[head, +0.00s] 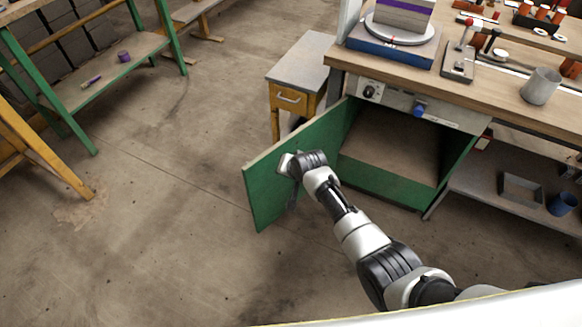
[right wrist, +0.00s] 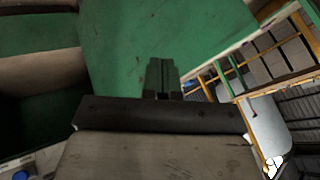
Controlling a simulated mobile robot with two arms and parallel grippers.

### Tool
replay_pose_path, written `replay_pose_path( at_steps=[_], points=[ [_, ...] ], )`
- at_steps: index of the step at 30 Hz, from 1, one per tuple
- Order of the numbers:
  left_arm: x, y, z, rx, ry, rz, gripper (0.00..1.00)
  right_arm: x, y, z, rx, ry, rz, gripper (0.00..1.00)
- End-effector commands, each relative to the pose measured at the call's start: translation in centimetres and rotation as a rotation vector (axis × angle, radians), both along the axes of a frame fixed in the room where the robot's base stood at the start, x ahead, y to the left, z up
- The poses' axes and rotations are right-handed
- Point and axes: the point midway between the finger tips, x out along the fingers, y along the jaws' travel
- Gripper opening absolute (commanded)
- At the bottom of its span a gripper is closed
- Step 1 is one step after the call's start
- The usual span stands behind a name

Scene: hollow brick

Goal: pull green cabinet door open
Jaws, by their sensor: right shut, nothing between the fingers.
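The green cabinet door (head: 268,186) stands wide open in the head view, swung out to the left from the cabinet under the workbench. The open cabinet (head: 385,185) shows a bare brown inside with a green bottom edge. My right gripper (head: 290,172) is at the inner face of the door, near its free edge; I cannot tell whether it touches. In the right wrist view the shut fingers (right wrist: 161,78) are in front of the green door panel (right wrist: 125,40), with nothing held. The door's handle is not in sight. My left gripper is not in view.
A small grey-topped stand with a yellow drawer (head: 290,98) is just behind the door. The wooden workbench (head: 480,95) carries a turntable, tools and a metal cup. A green shelf (head: 105,75) is far left. The floor left of the door is clear.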

Motion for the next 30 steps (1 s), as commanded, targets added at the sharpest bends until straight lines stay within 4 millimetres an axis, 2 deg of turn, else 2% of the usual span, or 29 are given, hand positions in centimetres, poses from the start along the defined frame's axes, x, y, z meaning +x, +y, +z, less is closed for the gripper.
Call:
replay_pose_path(
  at_steps=[1,5,10,14,20,23,26,29,30],
  points=[
    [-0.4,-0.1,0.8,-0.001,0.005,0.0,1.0,-0.6,0.1,1.4,0.004,-0.005,0.001,0.0],
    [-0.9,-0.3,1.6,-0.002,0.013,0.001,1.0,-2.1,0.1,3.2,0.004,-0.005,0.001,0.0],
    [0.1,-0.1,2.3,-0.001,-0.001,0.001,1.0,-3.8,0.1,5.4,0.003,-0.005,0.0,0.0],
    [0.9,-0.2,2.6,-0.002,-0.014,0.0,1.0,-4.7,0.1,6.4,0.002,-0.003,0.0,0.0],
    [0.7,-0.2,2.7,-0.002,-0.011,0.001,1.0,-5.2,0.1,7.1,0.001,-0.003,0.0,0.0],
    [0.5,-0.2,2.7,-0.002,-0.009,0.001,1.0,-5.3,0.1,7.1,0.001,-0.003,0.0,0.0],
    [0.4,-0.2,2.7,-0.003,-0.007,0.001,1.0,-5.6,-0.2,6.1,-0.008,0.006,0.004,0.0],
    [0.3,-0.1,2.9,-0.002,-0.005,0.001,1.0,-7.2,-1.2,2.8,-0.04,0.034,0.019,0.0],
    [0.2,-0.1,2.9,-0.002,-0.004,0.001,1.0,-8.2,-1.9,0.8,-0.06,0.049,0.029,0.0]
  ],
)
